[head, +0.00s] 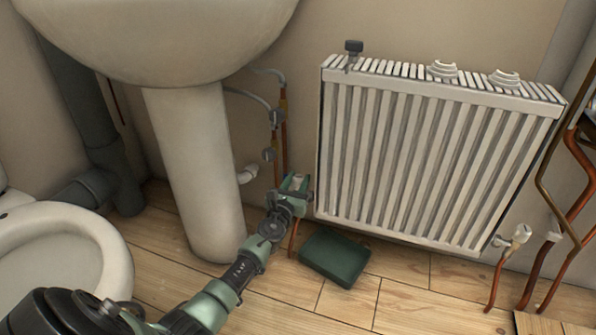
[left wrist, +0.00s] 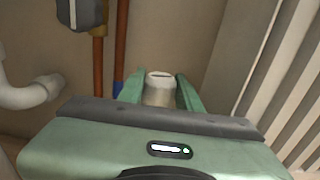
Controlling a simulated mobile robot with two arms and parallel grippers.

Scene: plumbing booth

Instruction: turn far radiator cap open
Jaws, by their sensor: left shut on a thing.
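A white radiator (head: 430,160) hangs on the wall. A white cap (left wrist: 160,88) sits between the two green fingers of my left gripper (left wrist: 160,92) in the left wrist view. In the head view my left gripper (head: 296,183) is at the radiator's lower left corner, shut on this cap, which is mostly hidden there by the fingers. Another whitish cap (head: 521,234) sits on a valve at the radiator's lower right, apart from the gripper. I cannot tell how far the held cap is turned. My right gripper is in neither view.
A basin pedestal (head: 195,170) and toilet (head: 65,265) stand left. Copper pipes with valves (head: 276,120) run up the wall beside my left gripper. A dark green box (head: 335,258) lies on the floor below.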

